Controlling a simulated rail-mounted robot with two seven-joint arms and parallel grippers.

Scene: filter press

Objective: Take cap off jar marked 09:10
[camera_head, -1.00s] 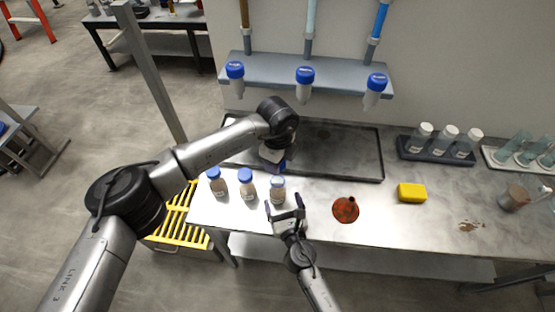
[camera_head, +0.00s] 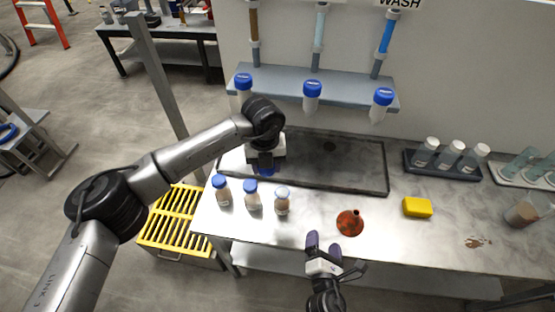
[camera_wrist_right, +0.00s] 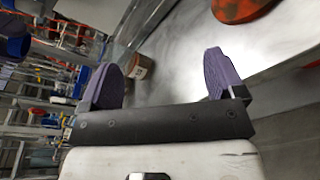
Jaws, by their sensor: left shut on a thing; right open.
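Three small jars stand in a row at the left end of the bench in the head view. The left jar (camera_head: 222,193) and middle jar (camera_head: 252,199) wear blue caps. The right jar (camera_head: 282,205) shows a pale, open-looking rim. Labels are too small to read. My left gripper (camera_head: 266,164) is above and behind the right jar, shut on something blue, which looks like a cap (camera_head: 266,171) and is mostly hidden. My right gripper (camera_head: 324,243) is open and empty at the bench's front edge, apart from the jars; its purple fingers show in the wrist view (camera_wrist_right: 163,75).
An orange-red funnel (camera_head: 350,223) lies just beyond my right gripper. A dark tray (camera_head: 350,180) lies behind the jars. A yellow sponge (camera_head: 417,208) and a rack of white-capped tubes (camera_head: 443,167) are to the right. Blue-capped tubes hang from a shelf (camera_head: 350,94) above.

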